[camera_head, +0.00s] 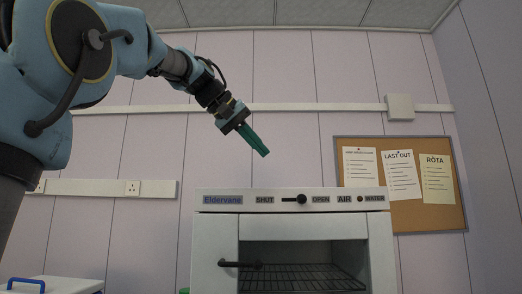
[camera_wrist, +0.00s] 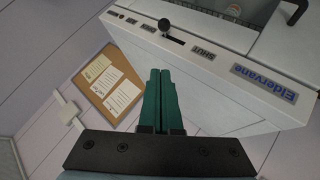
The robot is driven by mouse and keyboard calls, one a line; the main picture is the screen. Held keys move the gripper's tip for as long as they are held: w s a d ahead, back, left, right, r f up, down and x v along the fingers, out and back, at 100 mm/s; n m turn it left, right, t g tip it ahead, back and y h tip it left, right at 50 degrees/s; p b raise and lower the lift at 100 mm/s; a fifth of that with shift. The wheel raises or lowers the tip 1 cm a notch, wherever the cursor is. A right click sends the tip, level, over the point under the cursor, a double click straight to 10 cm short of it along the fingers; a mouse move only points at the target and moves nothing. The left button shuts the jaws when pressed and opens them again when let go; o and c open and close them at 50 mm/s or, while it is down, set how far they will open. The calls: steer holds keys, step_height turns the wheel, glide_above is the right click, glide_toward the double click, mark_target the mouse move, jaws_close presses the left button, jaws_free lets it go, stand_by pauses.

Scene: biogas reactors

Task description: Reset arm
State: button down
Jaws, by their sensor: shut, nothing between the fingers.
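My gripper (camera_head: 264,152) has green fingers that are shut with nothing between them. In the head view it hangs in the air above and a little behind or before the white Eldervane cabinet (camera_head: 215,250); the depth is hard to tell. My arm reaches in from the upper left and points down to the right. In the wrist view the closed fingers (camera_wrist: 160,72) point towards the cabinet's labelled top panel (camera_wrist: 225,70). The black slider knob (camera_head: 301,199) sits in its slot between SHUT and OPEN, towards the OPEN end. The knob also shows in the wrist view (camera_wrist: 164,25).
The cabinet front is open on a dark chamber with a wire rack (camera_head: 300,278). A black handle (camera_head: 240,264) juts out at its left. A cork board (camera_head: 400,215) with papers hangs on the wall. A white box with a blue handle (camera_head: 26,281) stands lower left.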

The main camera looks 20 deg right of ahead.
steer(key=w+a+f+n+y, duration=0.1)
steer(key=w+f, duration=0.1)
steer(key=f, duration=0.2)
steer(key=w+a+f+y, duration=0.1)
steer(key=w+a+f, duration=0.1)
steer(key=f, duration=0.3)
steer(key=w+a+f+n+t+y, duration=0.1)
steer(key=w+a+f, duration=0.1)
steer(key=f, duration=0.3)
steer(key=shift+w+a+n, duration=0.25)
steer(key=shift+w+n, duration=0.05)
steer(key=shift+w, duration=0.35)
steer(key=s+a+f+n+y, duration=0.1)
steer(key=a+f+y, duration=0.1)
steer(key=a+f, duration=0.6)
steer(key=a+f+n+y, duration=0.15)
steer(key=a+f, duration=0.25)
steer(key=f, duration=0.7)
steer(key=s+a+f+y, duration=0.1)
steer(key=a+f+y, duration=0.1)
steer(key=a+f, duration=0.65)
steer(key=s+a+f+g+y, duration=0.2)
steer(key=s+a+f, duration=0.5)
steer(key=s+f, duration=0.4)
step_height(320, 180, down, 2)
steer(key=shift+s+f, duration=0.1)
steer(key=shift+s, duration=0.15)
